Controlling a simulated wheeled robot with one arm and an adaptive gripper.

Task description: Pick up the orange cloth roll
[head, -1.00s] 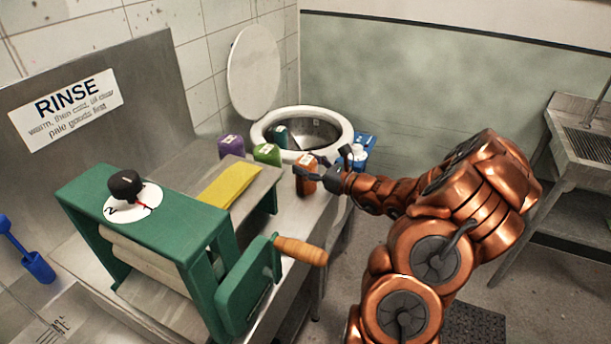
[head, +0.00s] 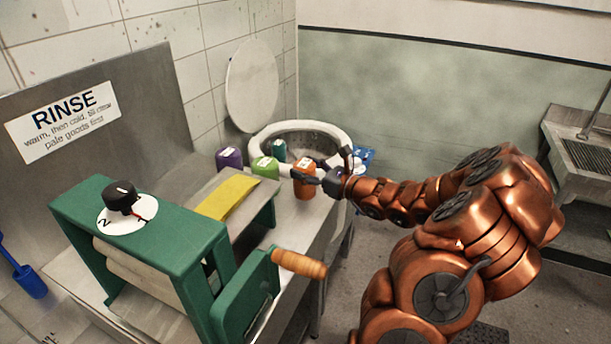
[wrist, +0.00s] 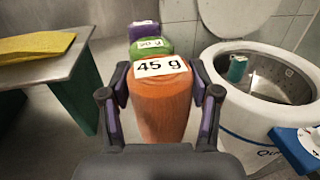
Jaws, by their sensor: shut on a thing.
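The orange cloth roll (head: 304,184) stands upright on the metal counter, with a white "45 g" tag on its top. In the wrist view the orange roll (wrist: 160,108) sits between the two fingers of my gripper (wrist: 160,103), one finger along each side. My gripper (head: 312,172) reaches it from the right in the head view and is shut on it. I cannot tell whether the roll's base touches the counter.
A green roll (head: 265,168) tagged 20 g and a purple roll (head: 229,158) stand behind it. A round white tub (head: 343,134) with a teal item (wrist: 237,68) inside is close by. A green mangle (head: 150,215) with a wooden handle (head: 300,264) stands nearer.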

